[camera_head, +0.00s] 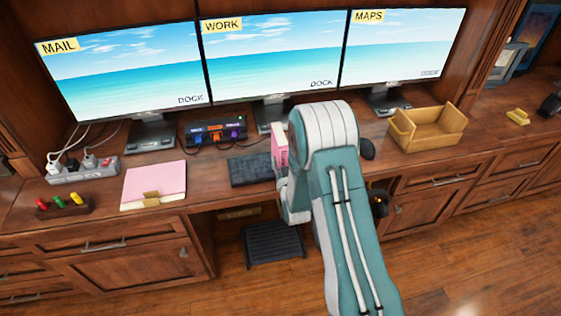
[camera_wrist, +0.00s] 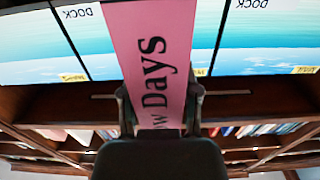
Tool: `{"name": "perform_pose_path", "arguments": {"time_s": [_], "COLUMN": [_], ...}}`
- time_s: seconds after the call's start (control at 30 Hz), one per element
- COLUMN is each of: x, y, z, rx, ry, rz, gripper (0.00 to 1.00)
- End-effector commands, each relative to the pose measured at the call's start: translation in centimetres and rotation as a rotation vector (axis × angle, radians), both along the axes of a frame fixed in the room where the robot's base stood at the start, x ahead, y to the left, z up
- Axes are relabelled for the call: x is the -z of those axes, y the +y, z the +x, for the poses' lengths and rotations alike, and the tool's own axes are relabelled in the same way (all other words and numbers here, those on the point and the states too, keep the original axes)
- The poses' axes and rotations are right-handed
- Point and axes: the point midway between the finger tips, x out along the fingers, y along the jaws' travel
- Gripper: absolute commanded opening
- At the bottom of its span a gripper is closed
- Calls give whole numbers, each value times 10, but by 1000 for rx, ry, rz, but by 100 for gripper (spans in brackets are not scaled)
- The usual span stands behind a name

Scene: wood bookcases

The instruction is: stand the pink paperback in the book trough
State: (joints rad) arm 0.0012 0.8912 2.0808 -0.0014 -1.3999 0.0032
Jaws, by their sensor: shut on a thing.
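The pink paperback (camera_wrist: 150,50) fills the middle of the wrist view, with dark lettering ending in "Days" on its face. My gripper (camera_wrist: 160,100) is shut on it, one dark finger at each side. In the head view the paperback (camera_head: 280,146) shows as a pink and white upright strip above the desk, left of my arm, partly hidden by it. The book trough (camera_head: 428,138) looks to be the open light-wood box on the desk, right of my arm. It looks empty and is apart from the book.
Three monitors (camera_head: 274,55) line the back of the desk. A keyboard (camera_head: 250,170) lies beyond my arm, and a dock (camera_head: 215,133) stands behind it. A pink folder (camera_head: 153,184), power strip (camera_head: 83,172) and marker holder (camera_head: 65,208) are left. A yellow object (camera_head: 518,117) lies right of the trough.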

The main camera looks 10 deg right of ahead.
Motion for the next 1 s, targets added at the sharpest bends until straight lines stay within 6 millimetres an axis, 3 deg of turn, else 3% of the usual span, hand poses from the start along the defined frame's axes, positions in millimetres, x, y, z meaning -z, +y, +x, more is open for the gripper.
{"name": "perform_pose_path", "arguments": {"time_s": [0.33,0.37,0.43,0.87,1.0], "x": [3,4,4,1,2], "y": [1,1,1,0,0], "z": [0,0,0,0,-18], "rx": [0,0,0,0,0], "ry": [-4,-1,-1,-2,2], "rz": [-1,-1,-1,-1,-1], "gripper": [0,47,77,77,77]}}
